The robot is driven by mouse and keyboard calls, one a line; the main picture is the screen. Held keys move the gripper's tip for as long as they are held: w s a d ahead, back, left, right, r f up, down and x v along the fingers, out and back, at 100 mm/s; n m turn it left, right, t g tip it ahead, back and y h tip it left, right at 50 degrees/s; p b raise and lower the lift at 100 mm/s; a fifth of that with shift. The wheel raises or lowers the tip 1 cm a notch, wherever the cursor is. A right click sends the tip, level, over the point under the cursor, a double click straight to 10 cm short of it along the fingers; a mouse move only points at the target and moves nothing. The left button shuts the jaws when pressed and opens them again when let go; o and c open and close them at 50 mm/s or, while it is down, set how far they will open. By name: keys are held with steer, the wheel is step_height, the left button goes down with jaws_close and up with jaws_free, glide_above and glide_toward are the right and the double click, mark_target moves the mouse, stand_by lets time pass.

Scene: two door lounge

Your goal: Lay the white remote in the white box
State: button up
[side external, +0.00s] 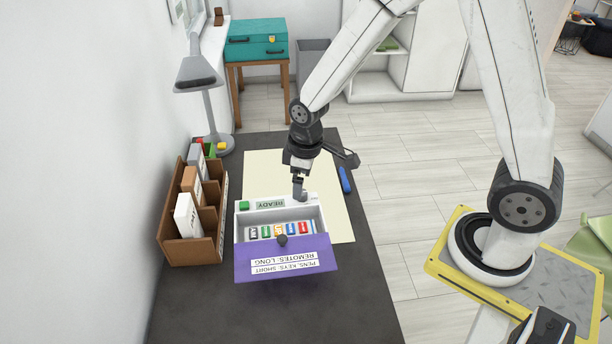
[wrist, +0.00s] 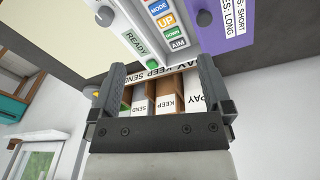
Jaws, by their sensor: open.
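The white box (side external: 320,227) stands on the dark table with a green button and a READY label on its back edge. Coloured labelled keys (side external: 280,231) show inside it, and a purple panel (side external: 285,258) with a dark knob is at its front. In the wrist view the white box (wrist: 127,22) is at the top, beyond my fingertips. I cannot make out a separate white remote with certainty. My gripper (side external: 300,192) is open, just above the box's back edge. In the wrist view my gripper (wrist: 162,66) has nothing visible between its fingers.
A wooden sorter (side external: 211,250) with white and brown pieces stands left of the box. A grey lamp (side external: 216,144) is behind it, by the wall. A cream sheet (side external: 262,168) and a blue pen-like object (side external: 345,180) lie behind the box. The front table area is bare.

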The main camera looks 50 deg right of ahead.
steer(key=s+d+r+m, duration=0.1)
steer(key=s+r+m, duration=0.1)
steer(key=s, duration=0.2)
steer(key=s+d+r+m+t, duration=0.1)
steer(key=s+r+m, duration=0.2)
steer(key=s, duration=0.2)
steer(key=shift+s+d, duration=0.15)
steer(key=shift+s, duration=0.05)
stand_by(0.3)
